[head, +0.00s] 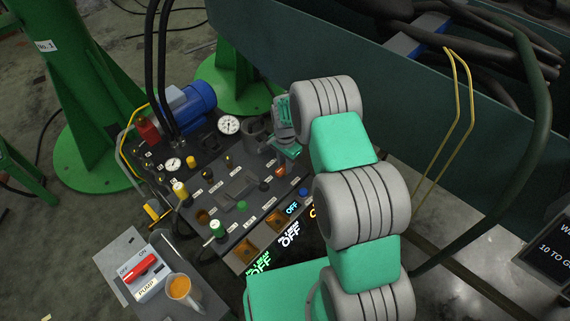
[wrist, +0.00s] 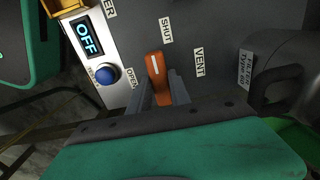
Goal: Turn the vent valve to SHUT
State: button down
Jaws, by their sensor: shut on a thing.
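The vent valve's orange handle (wrist: 157,68) with a white line shows in the wrist view. My gripper (wrist: 162,90) is shut on it, one grey finger on each side. The white line points up the picture, roughly toward the SHUT label (wrist: 167,31), passing slightly left of it. The OPEN label (wrist: 132,78) is left of the handle and the VENT label (wrist: 199,62) is right of it. In the head view, the small orange handle (head: 281,172) shows at the panel's right side, below my green gripper.
A blue button (wrist: 106,75) and an OFF display (wrist: 88,38) are left of the valve. A dark cylinder with a handle (wrist: 275,85) stands close on the right. In the head view, gauges (head: 228,125), knobs and a blue motor (head: 193,105) crowd the panel.

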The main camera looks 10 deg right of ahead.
jog(key=c, duration=1.4)
grip_release()
jog(key=shift+d, duration=0.1)
jog(key=shift+o, duration=1)
notch_tip(320, 180, up, 8)
jog(key=shift+f+p, duration=0.1)
jog(key=shift+p, duration=0.9)
jog(key=s+r+n+t+p, duration=0.1)
jog(key=s+r+n+p, duration=0.3)
jog(key=r, duration=0.7)
jog(key=s+r+p, duration=0.2)
jog(key=r+p, duration=0.3)
jog(key=r, duration=0.6)
jog(key=s+r+n+t+p, duration=0.1)
jog(key=s+r+n+p, duration=0.3)
jog(key=r, duration=0.7)
jog(key=s+r+n+t+p, duration=0.1)
jog(key=s+r+n+p, duration=0.2)
jog(key=s+r+p, duration=0.7)
jog(key=s+r, duration=0.3)
jog(key=r, duration=0.2)
jog(key=shift+s+a+n+p, duration=0.25)
jog(key=shift+a+n+p, duration=0.05)
jog(key=shift+p, duration=0.1)
